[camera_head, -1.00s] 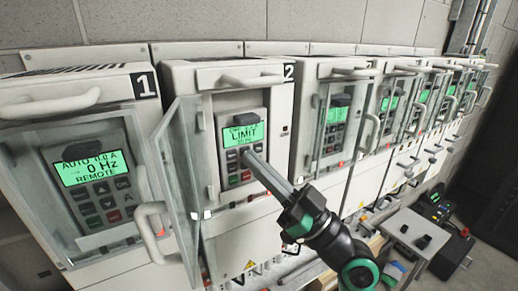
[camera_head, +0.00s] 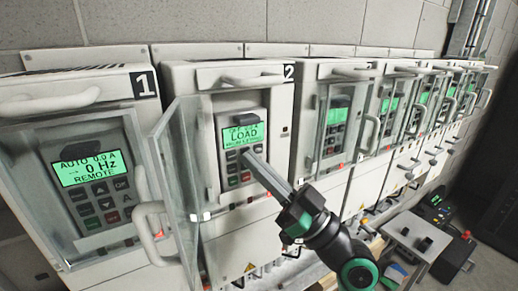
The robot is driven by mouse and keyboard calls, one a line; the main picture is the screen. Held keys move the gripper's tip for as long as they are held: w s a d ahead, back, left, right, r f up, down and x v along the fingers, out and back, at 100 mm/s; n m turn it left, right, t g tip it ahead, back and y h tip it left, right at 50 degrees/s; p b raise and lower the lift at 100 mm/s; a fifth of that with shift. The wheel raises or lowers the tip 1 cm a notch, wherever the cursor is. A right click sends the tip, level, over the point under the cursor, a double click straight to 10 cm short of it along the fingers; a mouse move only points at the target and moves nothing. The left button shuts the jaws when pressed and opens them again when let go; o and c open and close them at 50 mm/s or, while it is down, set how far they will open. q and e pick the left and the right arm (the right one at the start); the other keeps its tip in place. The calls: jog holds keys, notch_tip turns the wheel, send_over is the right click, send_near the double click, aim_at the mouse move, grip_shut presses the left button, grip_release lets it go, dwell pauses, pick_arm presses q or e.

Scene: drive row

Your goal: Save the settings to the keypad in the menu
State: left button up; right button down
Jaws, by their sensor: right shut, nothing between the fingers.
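The drive numbered 2 (camera_head: 222,225) has its clear door (camera_head: 180,165) swung open to the left. Its keypad (camera_head: 231,180) has a green lit screen (camera_head: 243,134) with "LOAD" in large letters; the smaller lines are too blurred to read surely. Red and green buttons sit low on the keypad. My right gripper (camera_head: 248,156) is shut and empty, its narrow tip at the upper buttons of this keypad. The fingers cover some buttons, and I cannot tell whether the tip presses one. My left gripper is not in view.
The drive numbered 1 (camera_head: 145,82) stands at left, its screen (camera_head: 90,168) reading "AUTO 0.0 A, 0 Hz, REMOTE" behind its closed door. More drives with closed doors line the right. A small grey table (camera_head: 415,240) stands at lower right.

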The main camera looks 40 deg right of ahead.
jog(key=shift+s+a, duration=0.15)
jog(key=shift+s, duration=0.45)
jog(key=shift+w, duration=0.1)
jog(key=shift+w+b, duration=0.35)
jog(key=shift+b, duration=0.1)
